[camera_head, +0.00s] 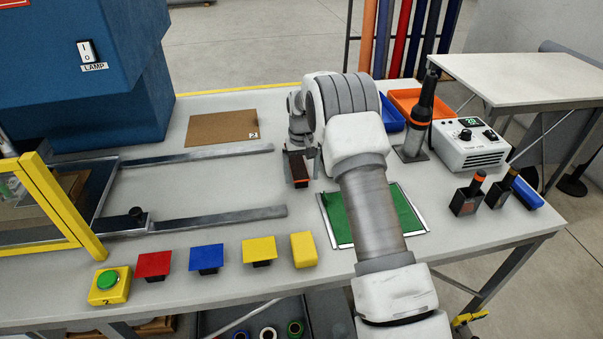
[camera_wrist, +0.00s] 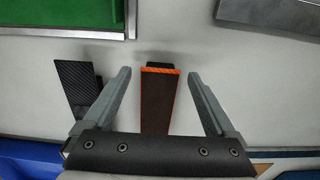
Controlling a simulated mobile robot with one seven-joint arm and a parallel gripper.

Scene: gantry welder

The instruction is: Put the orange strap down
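The orange strap (camera_wrist: 157,100) shows in the wrist view as a dark brown upright piece with a bright orange edge. It lies between the two fingers of my gripper (camera_wrist: 160,100), with a gap on each side. My gripper is open. Its palm hides the strap's near end. In the head view, the strap (camera_head: 299,168) is a dark piece with an orange lower end, at my gripper (camera_head: 301,163), above or on the grey table; I cannot tell whether it touches the table.
A dark woven-patterned piece (camera_wrist: 77,88) stands just left of my gripper in the wrist view. A green mat (camera_head: 405,213) lies right of my gripper, partly under my arm. Blue and orange bins (camera_head: 405,98) stand behind.

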